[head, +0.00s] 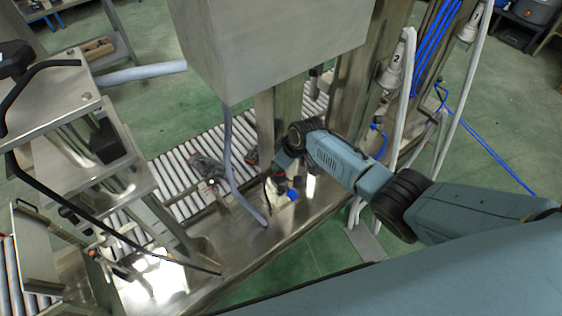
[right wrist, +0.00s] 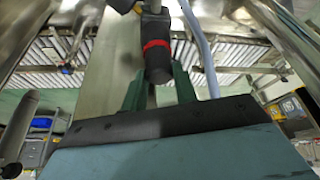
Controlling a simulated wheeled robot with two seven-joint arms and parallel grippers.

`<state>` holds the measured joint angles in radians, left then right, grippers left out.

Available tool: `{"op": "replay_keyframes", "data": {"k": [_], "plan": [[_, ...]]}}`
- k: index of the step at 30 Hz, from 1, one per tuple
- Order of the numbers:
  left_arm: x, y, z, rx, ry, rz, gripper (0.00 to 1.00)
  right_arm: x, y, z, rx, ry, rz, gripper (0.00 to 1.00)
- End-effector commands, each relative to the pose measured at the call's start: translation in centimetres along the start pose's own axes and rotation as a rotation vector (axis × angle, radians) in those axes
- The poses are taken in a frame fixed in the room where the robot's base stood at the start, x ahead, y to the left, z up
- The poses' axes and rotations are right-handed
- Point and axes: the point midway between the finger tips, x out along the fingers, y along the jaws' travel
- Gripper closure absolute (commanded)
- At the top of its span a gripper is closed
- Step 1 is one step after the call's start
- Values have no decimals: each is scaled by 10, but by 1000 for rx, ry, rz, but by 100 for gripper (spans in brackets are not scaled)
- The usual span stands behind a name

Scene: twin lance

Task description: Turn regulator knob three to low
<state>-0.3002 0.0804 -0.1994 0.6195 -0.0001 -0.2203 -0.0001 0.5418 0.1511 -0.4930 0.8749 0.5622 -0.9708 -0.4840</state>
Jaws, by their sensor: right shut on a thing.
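A black regulator knob (right wrist: 157,64) with a red band stands in the middle of the right wrist view, in front of a grey metal post. My right gripper (right wrist: 158,82) has its two green fingers on either side of the knob and is shut on it. In the head view, my right arm comes in from the right and the right gripper (head: 281,172) is small beside the metal post, low over the steel bench. The knob's number and setting marks cannot be read. My left gripper is not in view.
A large grey metal box (head: 255,50) hangs above and left of the right gripper. A grey hose (head: 229,150) runs down close beside it. A roller conveyor (head: 180,172) lies behind. White pipes and blue cables (head: 433,45) are at the right.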

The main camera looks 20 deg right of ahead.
Motion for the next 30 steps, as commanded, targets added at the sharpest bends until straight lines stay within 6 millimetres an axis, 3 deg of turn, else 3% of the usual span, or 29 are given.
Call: {"op": "replay_keyframes", "data": {"k": [12,13,18,30], "plan": [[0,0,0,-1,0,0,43,0,0,1,-7,-3,-4,94],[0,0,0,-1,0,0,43,0,0,1,-7,-3,-4,70],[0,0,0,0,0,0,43,0,0,1,-6,-3,-3,49],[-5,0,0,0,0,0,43,-8,0,0,-7,-1,-2,49]]}}
